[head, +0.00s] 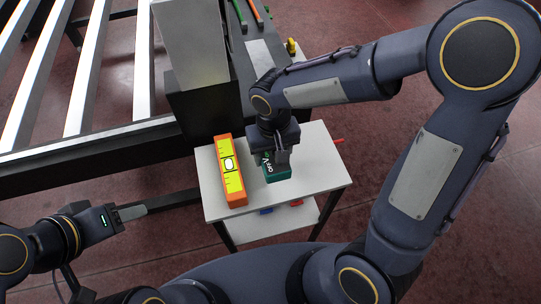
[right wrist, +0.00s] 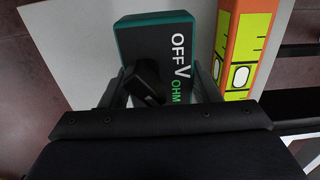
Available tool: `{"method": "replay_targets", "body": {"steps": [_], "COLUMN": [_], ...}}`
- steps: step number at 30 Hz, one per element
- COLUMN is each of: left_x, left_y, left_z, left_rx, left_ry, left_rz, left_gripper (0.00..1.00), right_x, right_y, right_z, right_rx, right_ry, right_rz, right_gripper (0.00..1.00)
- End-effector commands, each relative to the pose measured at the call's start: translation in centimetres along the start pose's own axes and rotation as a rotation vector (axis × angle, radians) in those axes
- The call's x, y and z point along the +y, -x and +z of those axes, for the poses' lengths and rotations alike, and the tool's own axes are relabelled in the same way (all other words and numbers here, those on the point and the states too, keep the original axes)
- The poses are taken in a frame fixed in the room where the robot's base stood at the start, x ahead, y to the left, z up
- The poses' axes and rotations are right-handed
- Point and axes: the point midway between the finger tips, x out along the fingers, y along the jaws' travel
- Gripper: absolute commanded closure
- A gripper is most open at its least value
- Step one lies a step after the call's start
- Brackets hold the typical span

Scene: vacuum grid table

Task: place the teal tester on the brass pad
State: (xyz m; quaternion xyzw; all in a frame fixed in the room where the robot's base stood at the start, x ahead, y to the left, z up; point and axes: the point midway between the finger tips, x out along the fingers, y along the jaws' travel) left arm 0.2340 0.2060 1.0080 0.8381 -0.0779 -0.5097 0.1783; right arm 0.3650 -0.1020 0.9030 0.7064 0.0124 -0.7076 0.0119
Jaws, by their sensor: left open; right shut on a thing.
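The teal tester (head: 281,174) is a dark box with a teal edge and OFF, V and OHM lettering, at the white side table's right half. It also shows in the right wrist view (right wrist: 135,42), with a black knob on its face. My right gripper (head: 278,158) is above it, with its fingers on either side, shut on it; its fingers show in the right wrist view (right wrist: 158,85). I cannot tell whether the tester touches the tabletop. My left gripper (head: 132,211) is open and empty, left of the table. I see no brass pad in either view.
An orange and yellow spirit level (head: 229,170) lies left of the tester on the white side table (head: 245,215); it also shows in the right wrist view (right wrist: 242,55). A dark frame with pale slats (head: 88,65) stands at the upper left. A grey block (head: 190,45) rises behind the table.

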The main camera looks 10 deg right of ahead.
Motion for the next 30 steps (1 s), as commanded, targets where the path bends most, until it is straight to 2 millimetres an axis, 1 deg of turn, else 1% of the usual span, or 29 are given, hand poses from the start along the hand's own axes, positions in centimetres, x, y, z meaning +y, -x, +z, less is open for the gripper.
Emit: {"method": "replay_targets", "body": {"steps": [1,3,6,8,11,13,16,18,25,30], "left_x": [0.0,0.0,0.1,0.1,0.1,0.0,0.0,0.0,0.0,-0.2], "left_y": [0.1,0.1,0.1,0.1,0.2,0.1,0.1,0.0,0.0,-0.5], "left_z": [0.0,0.0,-0.1,-0.1,-0.1,0.0,0.0,0.0,0.0,0.2], "left_rx": [0.0,0.0,0.0,0.0,0.0,0.0,0.0,0.0,0.0,0.0], "left_ry": [0.0,0.0,0.0,0.0,0.0,0.0,0.0,0.0,0.0,0.0], "left_rz": [0.0,0.0,0.0,0.0,0.0,0.0,0.0,0.0,0.0,0.0], "left_gripper": [0.5,0.5,0.5,0.5,0.5,0.5,0.5,0.5,0.5,0.5], "right_x": [0.1,0.1,0.2,0.2,0.3,0.3,0.3,0.3,0.3,0.3], "right_y": [-0.9,-1.9,-2.7,-2.9,-3.8,-5.0,-6.2,-6.6,-6.6,-7.2], "right_z": [-0.7,-1.5,-2.3,-2.5,-3.2,-3.0,-3.0,-3.0,-3.1,-3.1], "right_rx": [-0.003,-0.002,0.0,0.002,-0.001,-0.002,-0.001,0.001,0.003,0.003], "right_ry": [-0.001,-0.001,-0.001,-0.001,-0.002,0.0,0.0,-0.001,-0.001,-0.001], "right_rz": [0.001,0.0,0.0,-0.001,0.0,0.001,0.0,-0.001,-0.001,-0.001], "right_gripper": [0.72,0.72,0.72,0.72,0.72,0.72,0.72,0.72,0.72,0.72]}}
